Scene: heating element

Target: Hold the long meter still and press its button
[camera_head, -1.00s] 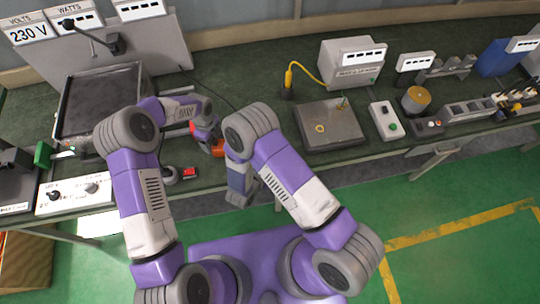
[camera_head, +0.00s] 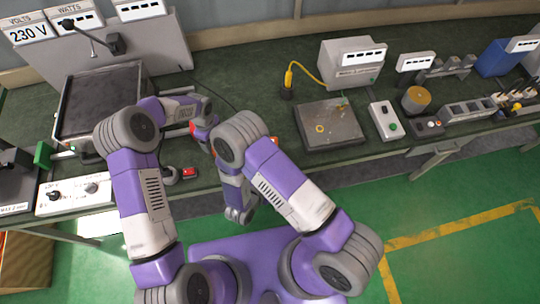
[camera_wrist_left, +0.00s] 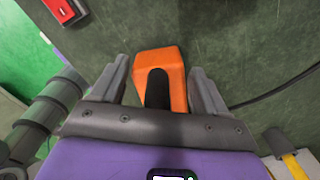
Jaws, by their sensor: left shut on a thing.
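The long meter (camera_wrist_left: 176,62), orange with a dark centre strip, lies between the fingers of my left gripper (camera_wrist_left: 165,85) in the left wrist view. The gripper is shut on it, above the green bench top. In the head view my left gripper (camera_head: 207,128) is over the bench, partly hidden by my right arm, and the meter is mostly covered there. I cannot make out the meter's button. My right gripper (camera_head: 238,212) hangs near the bench's front edge, apart from the meter. Its fingers are too small to read.
A dark tray-like unit (camera_head: 98,100) stands left. A grey plate (camera_head: 329,125) and a button box (camera_head: 385,120) lie right. A dark cable (camera_wrist_left: 285,84) crosses the bench.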

